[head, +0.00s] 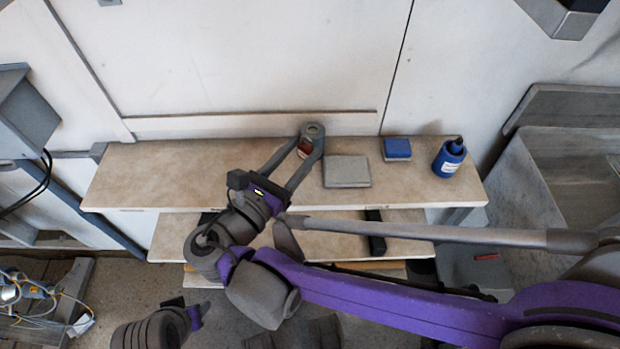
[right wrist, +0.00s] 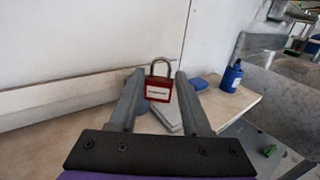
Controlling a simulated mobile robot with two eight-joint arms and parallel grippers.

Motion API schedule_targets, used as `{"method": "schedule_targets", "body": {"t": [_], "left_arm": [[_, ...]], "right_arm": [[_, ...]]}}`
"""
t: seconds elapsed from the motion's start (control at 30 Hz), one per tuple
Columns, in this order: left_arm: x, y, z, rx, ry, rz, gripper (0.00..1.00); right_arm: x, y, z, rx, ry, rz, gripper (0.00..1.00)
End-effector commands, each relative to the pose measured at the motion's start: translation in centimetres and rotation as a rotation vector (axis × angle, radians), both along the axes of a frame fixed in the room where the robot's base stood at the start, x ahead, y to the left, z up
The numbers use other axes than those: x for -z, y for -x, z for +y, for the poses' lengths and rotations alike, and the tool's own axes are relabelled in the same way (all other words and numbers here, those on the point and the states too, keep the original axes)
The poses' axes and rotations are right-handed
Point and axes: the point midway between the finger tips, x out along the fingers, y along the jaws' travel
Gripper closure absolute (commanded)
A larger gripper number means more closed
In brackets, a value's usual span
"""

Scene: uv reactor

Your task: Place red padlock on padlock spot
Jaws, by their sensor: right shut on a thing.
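The red padlock (right wrist: 158,91) has a metal shackle and a white label. It is upright between the fingertips of my right gripper (right wrist: 155,95) in the right wrist view. In the head view the padlock (head: 304,150) is a small red patch between the fingers, partly hidden. My right gripper (head: 308,147) is shut on it, over the back part of the upper shelf. A round grey piece with a hole (head: 314,130) shows at the fingertips; I cannot tell whether it is the padlock spot.
On the beige upper shelf (head: 150,180), a grey flat box (head: 347,171), a blue box (head: 397,148) and a blue bottle (head: 449,157) stand to the right. The shelf's left part is clear. A white wall (head: 250,60) rises behind, with a grey basin (head: 530,180) at right.

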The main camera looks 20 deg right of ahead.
Motion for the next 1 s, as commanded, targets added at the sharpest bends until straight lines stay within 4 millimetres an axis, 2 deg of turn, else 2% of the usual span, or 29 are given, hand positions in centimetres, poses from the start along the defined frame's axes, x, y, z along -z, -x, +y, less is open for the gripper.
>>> {"method": "schedule_targets", "body": {"t": [0.03,0.2,0.47,0.63,1.0], "left_arm": [[0.8,-0.1,0.0,0.0,0.0,0.003,0.5],[2.3,-0.2,0.0,0.0,0.0,0.007,0.5],[3.2,-0.3,0.0,0.0,0.0,0.01,0.5],[4.4,-0.5,0.0,0.0,0.0,0.014,0.5],[4.5,-0.5,0.0,0.0,0.0,0.014,0.5]], "right_arm": [[1.3,0.0,0.0,0.001,0.0,0.001,1.0],[4.5,-0.1,0.0,0.001,0.001,0.001,1.0],[6.6,-0.1,0.0,0.0,0.001,0.0,1.0],[9.1,-0.1,0.0,0.0,0.001,0.0,1.0],[9.5,0.0,0.0,0.0,0.001,-0.001,1.0]]}}
